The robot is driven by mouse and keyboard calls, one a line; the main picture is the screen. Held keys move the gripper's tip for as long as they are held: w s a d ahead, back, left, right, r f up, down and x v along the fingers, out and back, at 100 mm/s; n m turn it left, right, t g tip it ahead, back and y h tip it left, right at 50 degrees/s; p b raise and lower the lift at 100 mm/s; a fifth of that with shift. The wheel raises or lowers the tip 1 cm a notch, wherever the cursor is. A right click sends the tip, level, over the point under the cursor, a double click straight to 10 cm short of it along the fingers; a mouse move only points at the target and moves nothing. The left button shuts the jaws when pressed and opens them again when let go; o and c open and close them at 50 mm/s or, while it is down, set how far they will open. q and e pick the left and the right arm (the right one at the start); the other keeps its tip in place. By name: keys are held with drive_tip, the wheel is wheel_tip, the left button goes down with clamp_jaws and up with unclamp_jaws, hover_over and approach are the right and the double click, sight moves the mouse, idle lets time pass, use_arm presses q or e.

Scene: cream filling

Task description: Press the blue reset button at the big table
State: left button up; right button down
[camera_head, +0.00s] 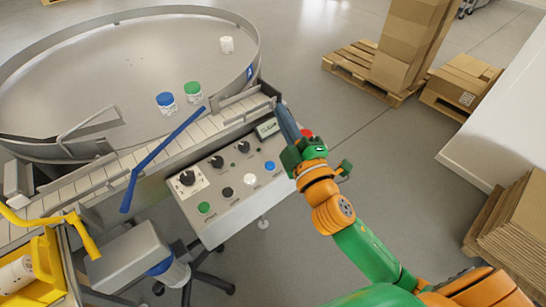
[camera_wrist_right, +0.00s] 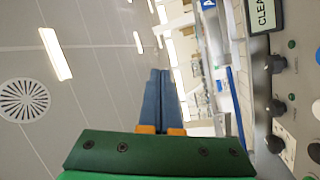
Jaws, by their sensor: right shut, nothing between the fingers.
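The blue button (camera_head: 269,165) is on the sloped control panel (camera_head: 222,179) at the front of the big round metal table (camera_head: 100,75). It is the rightmost in a row after a green button (camera_head: 204,208), a black one (camera_head: 227,192) and a white one (camera_head: 249,180). My right gripper (camera_head: 279,108) is shut and empty, with blue-grey fingers pointing up past the panel's right end, beside the display (camera_head: 267,128). It is apart from the blue button. My left gripper is not in view.
A red button (camera_head: 306,133) is close to my right gripper's body. Black knobs (camera_head: 187,178) line the panel. A yellow crate (camera_head: 62,265) is at lower left.

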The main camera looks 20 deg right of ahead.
drive_tip(key=a+r+n+t+y, duration=0.2)
drive_tip(key=a+r+n+y, duration=0.3)
drive_tip(key=r+n+y, duration=0.25)
drive_tip(key=s+a+n+g+y, duration=0.5)
drive_tip(key=a+n+g+y, duration=0.55)
drive_tip(key=n, duration=1.15)
drive_tip(key=w+d+f+n+g+h, duration=0.2)
drive_tip(key=w+d+f+n+h, duration=0.1)
drive_tip(key=d+f+h, duration=0.3)
drive_tip(key=w+d+f+n+g+h, duration=0.1)
drive_tip(key=w+d+f+n+h, duration=0.2)
drive_tip(key=d+f+n+h, duration=0.2)
drive_tip(key=d+f+h, duration=0.1)
drive_tip(key=d+h, duration=0.1)
drive_tip(key=d, duration=0.1)
drive_tip(key=shift+w+d+g+h, duration=0.2)
drive_tip(key=shift+w+g+h, duration=0.15)
drive_tip(key=shift+h, duration=0.05)
